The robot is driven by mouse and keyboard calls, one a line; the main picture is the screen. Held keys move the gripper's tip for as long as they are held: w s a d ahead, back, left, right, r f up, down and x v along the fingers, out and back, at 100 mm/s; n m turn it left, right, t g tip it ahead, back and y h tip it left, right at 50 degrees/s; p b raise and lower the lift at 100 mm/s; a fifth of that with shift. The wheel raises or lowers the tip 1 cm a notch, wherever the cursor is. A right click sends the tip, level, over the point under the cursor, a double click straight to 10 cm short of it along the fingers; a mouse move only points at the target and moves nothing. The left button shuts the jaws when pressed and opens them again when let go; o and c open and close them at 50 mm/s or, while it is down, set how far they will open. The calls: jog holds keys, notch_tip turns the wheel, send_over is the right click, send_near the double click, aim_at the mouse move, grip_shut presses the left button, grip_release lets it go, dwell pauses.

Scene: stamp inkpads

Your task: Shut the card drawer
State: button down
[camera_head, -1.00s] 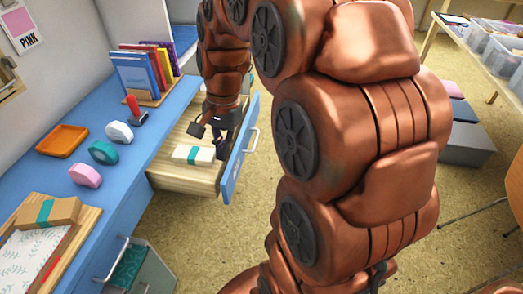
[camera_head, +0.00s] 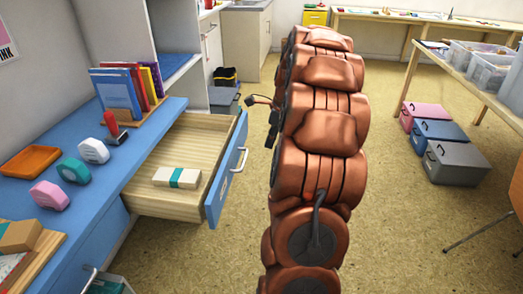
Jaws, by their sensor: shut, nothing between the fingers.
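The card drawer (camera_head: 196,148) is pulled out from under the blue desk at left centre. Its blue front panel (camera_head: 223,187) faces right and carries a silver bar handle (camera_head: 241,160). A white card pack (camera_head: 178,178) with a teal band lies on the drawer floor near the front-left. My gripper (camera_head: 268,118) is small and dark, outside the drawer, to the right of its front panel and apart from it in the picture. It is shut and empty, and my arm partly hides it.
The blue desktop (camera_head: 118,162) holds books (camera_head: 120,90), an orange tray (camera_head: 30,160) and several small coloured inkpads or dispensers. Another handled drawer is at bottom left.

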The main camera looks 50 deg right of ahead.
jog(key=w+a+f+b, duration=0.1)
jog(key=w+a+f, duration=0.2)
jog(key=w+f, duration=0.2)
jog(key=x, duration=0.3)
jog(key=shift+s+a+f, duration=0.2)
dwell(0.3)
